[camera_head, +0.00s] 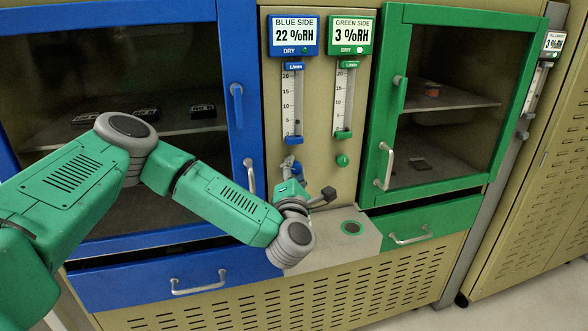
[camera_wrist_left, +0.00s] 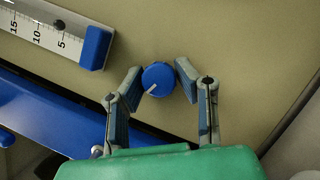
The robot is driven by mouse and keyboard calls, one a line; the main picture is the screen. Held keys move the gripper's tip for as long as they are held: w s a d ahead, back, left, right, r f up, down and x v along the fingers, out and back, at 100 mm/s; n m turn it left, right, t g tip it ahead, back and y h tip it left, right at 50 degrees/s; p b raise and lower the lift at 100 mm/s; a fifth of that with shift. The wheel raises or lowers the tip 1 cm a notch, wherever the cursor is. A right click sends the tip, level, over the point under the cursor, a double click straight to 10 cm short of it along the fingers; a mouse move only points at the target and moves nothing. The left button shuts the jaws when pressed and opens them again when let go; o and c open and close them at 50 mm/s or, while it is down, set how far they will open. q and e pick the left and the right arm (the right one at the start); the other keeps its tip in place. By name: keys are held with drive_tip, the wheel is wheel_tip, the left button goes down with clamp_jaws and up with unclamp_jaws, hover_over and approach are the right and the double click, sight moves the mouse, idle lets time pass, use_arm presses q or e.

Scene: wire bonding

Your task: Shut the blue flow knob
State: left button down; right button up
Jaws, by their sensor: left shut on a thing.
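The blue flow knob (camera_wrist_left: 158,79) is round with a white pointer line and sits on the beige panel in the left wrist view. The line points to the lower left there. My left gripper (camera_wrist_left: 160,78) is shut on the knob, with one finger pad on either side of it. In the head view my left gripper (camera_head: 290,164) is at the panel just below the blue flow meter (camera_head: 292,104), and it largely hides the knob. The blue side display (camera_head: 294,36) reads 22 %RH. My right gripper is not in view.
The green flow knob (camera_head: 342,160) and green flow meter (camera_head: 343,103) are to the right; the green display (camera_head: 351,36) reads 3 %RH. A blue-framed cabinet door (camera_head: 237,60) is left, with handles nearby. A ledge (camera_head: 325,248) juts out below my gripper.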

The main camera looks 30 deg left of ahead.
use_arm(q)
drive_tip(key=m+p, duration=0.1)
drive_tip(key=m+h+p, duration=0.1)
drive_tip(key=m, duration=0.1)
drive_tip(key=shift+d+r, duration=0.15)
drive_tip(key=shift+d, duration=0.25)
drive_tip(key=m+g+h+p, duration=0.1)
drive_tip(key=m+p, duration=0.2)
drive_tip(key=m+g+h+p, duration=0.1)
drive_tip(key=m+p, duration=0.3)
drive_tip(key=shift+s+d+g, duration=0.1)
drive_tip(key=shift+d+g, duration=0.05)
drive_tip(key=shift+g, duration=0.15)
drive_tip(key=m+p, duration=0.1)
drive_tip(key=m+g+p, duration=0.1)
drive_tip(key=p, duration=0.1)
drive_tip(key=shift+f+m, duration=0.2)
drive_tip(key=shift+m, duration=0.2)
drive_tip(key=shift+f+m+g+p, duration=0.1)
drive_tip(key=shift+m+g+p, duration=0.2)
drive_tip(key=shift+p, duration=0.15)
drive_tip(key=shift+s+f, duration=0.1)
drive_tip(key=c, duration=1.4)
unclamp_jaws()
drive_tip(key=shift+o, duration=0.9)
drive_tip(key=shift+w+a, duration=0.2)
